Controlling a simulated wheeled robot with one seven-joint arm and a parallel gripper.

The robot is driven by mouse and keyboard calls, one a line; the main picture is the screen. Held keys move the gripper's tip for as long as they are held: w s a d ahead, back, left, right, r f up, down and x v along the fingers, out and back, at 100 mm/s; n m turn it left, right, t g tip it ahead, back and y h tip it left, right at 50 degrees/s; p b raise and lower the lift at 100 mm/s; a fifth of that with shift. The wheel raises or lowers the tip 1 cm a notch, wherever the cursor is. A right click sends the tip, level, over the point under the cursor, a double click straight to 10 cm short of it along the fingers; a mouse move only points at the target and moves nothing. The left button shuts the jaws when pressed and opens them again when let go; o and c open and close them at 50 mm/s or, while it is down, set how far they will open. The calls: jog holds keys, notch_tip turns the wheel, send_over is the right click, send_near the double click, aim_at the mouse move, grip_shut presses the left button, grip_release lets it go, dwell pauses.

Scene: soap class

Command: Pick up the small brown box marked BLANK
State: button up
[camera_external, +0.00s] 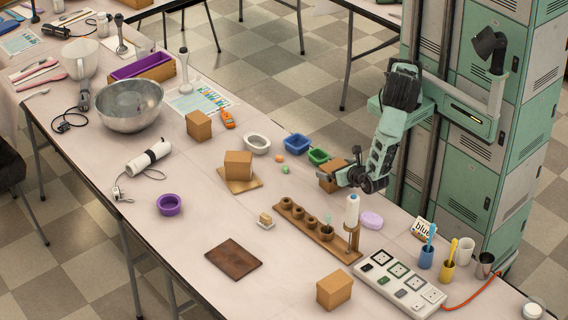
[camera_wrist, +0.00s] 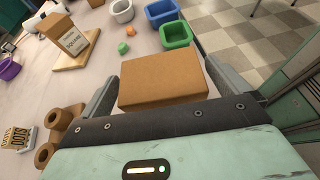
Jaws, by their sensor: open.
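A small brown box (camera_external: 331,176) stands near the table's far edge, partly hidden by my gripper (camera_external: 350,178). In the wrist view this box (camera_wrist: 163,85) lies between the two grey fingers of my open gripper (camera_wrist: 168,68). A gap shows beside the box at the right finger. No marking is readable on its visible faces. Three other brown boxes show: one (camera_external: 199,125) at the back, one (camera_external: 238,164) on a wooden board (camera_external: 240,184), and one (camera_external: 334,289) at the front. The box on the board bears a label (camera_wrist: 74,40) too small to read surely.
Near the gripper are a green bin (camera_external: 318,157), a blue bin (camera_external: 297,144), a wooden holder with rings (camera_external: 345,252), a white bottle (camera_external: 352,210) and a purple soap (camera_external: 372,220). A power strip (camera_external: 400,285) lies at front right. Green lockers (camera_external: 445,165) stand behind the arm.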

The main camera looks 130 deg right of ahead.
jog(key=shift+x, duration=1.4)
jog(key=c, duration=1)
jog(key=shift+o, duration=0.2)
